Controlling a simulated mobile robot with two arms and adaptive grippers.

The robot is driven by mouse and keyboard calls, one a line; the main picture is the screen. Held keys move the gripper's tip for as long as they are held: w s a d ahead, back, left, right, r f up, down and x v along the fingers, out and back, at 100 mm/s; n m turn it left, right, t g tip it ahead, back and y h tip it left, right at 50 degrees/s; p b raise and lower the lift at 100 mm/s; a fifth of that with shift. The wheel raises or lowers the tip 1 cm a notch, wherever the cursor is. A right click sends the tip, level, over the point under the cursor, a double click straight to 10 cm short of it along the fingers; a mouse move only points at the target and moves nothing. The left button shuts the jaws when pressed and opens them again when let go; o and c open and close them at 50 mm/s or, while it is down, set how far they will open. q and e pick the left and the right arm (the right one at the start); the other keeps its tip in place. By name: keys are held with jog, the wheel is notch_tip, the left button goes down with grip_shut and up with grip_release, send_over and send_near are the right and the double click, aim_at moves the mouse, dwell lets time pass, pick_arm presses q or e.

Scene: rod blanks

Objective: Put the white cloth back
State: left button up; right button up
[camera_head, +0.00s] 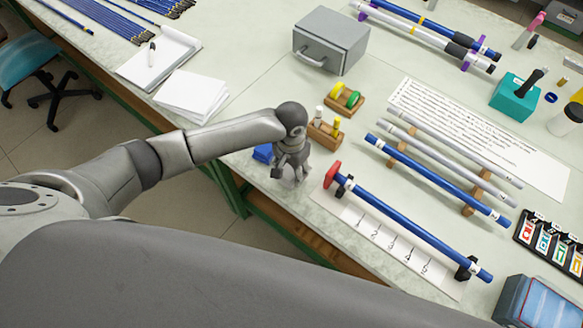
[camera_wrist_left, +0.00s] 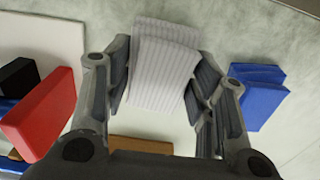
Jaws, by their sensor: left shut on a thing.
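The white cloth (camera_wrist_left: 165,62) is a folded, ribbed pad in the left wrist view. My left gripper (camera_wrist_left: 163,92) is shut on it, with a finger against each side. In the head view my left gripper (camera_head: 288,174) points down near the table's front edge, and I cannot make out the cloth there. Whether the cloth touches the table is not clear. A folded blue cloth (camera_wrist_left: 258,95) lies beside the gripper, to the right in the wrist view; it also shows left of the gripper in the head view (camera_head: 262,153). My right gripper is not in view.
A measuring board (camera_head: 352,222) with a red stop (camera_head: 332,174) and a blue rod (camera_head: 420,238) lies right of the gripper. A grey box (camera_head: 330,40) and white paper (camera_head: 190,95) are farther back.

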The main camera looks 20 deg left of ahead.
aim_at(291, 169)
pick_arm(q)
jog(key=shift+f, duration=0.15)
jog(key=shift+f, duration=0.2)
jog(key=o, duration=0.9)
jog(key=shift+r, duration=0.1)
notch_tip(291, 169, up, 12)
jog(key=shift+r+b, duration=0.1)
jog(key=shift+b, duration=0.4)
